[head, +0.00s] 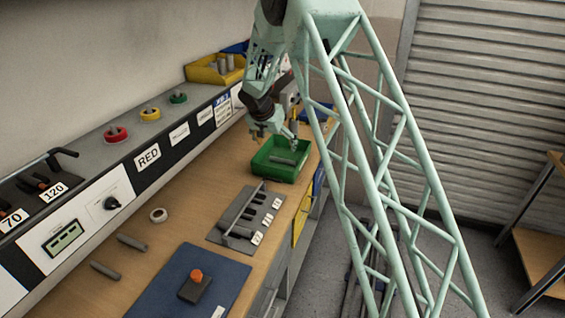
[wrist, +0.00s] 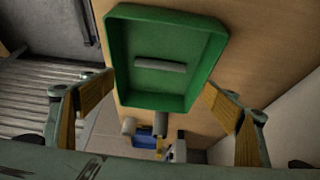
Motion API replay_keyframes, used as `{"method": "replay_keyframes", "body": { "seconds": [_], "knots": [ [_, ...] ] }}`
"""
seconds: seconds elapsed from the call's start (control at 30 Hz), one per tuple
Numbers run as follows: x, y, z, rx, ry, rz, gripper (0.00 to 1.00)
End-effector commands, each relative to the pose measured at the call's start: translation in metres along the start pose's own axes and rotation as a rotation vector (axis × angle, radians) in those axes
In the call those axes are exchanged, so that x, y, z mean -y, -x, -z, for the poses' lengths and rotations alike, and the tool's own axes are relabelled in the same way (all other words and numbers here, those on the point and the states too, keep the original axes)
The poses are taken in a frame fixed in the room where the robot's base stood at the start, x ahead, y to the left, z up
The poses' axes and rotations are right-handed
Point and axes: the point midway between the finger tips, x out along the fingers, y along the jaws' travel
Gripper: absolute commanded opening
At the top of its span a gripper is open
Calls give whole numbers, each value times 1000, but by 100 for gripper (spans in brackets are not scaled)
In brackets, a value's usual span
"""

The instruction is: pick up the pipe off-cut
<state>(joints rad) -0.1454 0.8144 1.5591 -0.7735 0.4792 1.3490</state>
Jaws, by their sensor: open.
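A short grey cylindrical piece, which looks like a pipe off-cut (head: 283,161), lies in the green tray (head: 262,168) on the bench. In the wrist view the grey off-cut (wrist: 160,64) lies crosswise on the floor of the green tray (wrist: 215,60), clear of its walls. My gripper (head: 276,139) is above the tray, open and empty. In the wrist view its two yellow-padded fingers (wrist: 160,98) are spread wide, with the tray's near wall between them. Two similar grey pieces (head: 132,242) (head: 105,270) lie on the bench at the left.
A grey rack with rods (head: 240,228) stands near the tray. A blue mat (head: 150,295) carries an orange-buttoned box (head: 195,285). A white ring (head: 158,215) lies on the bench. A yellow bin (head: 205,74) stands on the rear ledge. Open wood lies between the ring and rack.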

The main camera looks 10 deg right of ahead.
Motion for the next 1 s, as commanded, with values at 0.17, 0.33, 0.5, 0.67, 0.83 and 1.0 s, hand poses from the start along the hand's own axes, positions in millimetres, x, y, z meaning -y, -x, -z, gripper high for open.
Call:
{"method": "replay_keyframes", "body": {
  "seconds": [0.17, 0.33, 0.5, 0.67, 0.83, 1.0],
  "knots": [
    [0, -14, 0, 0, 0, 0, 81],
    [0, -32, 0, 1, 0, 0, 81],
    [-1, -49, 0, 1, 0, -1, 81],
    [-1, -65, 0, 0, 0, -1, 81],
    [0, -77, 0, 0, 0, 0, 81],
    [0, -82, 1, -1, 0, 1, 81]
  ]
}}
